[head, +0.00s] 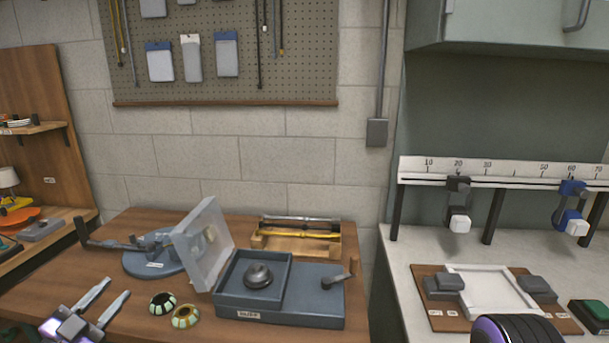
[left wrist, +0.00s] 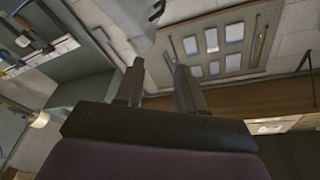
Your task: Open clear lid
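The clear lid (head: 203,243) stands raised and tilted at the left side of a blue-grey box (head: 280,307) on the wooden table. A dark rounded knob (head: 258,275) sits in the box's open square compartment. My left gripper (head: 118,287) is at the lower left, apart from the lid, with its fingers spread and nothing between them. The left wrist view also shows the open fingers (left wrist: 158,62). A pale shape at the top of that view may be the lid, but I cannot tell for sure.
Two patterned rings (head: 186,317) lie between my left gripper and the box. A round blue base (head: 155,261) with a metal arm is behind the lid. A wooden tray (head: 297,240) of rods is behind the box. A white counter (head: 400,262) stands to the right.

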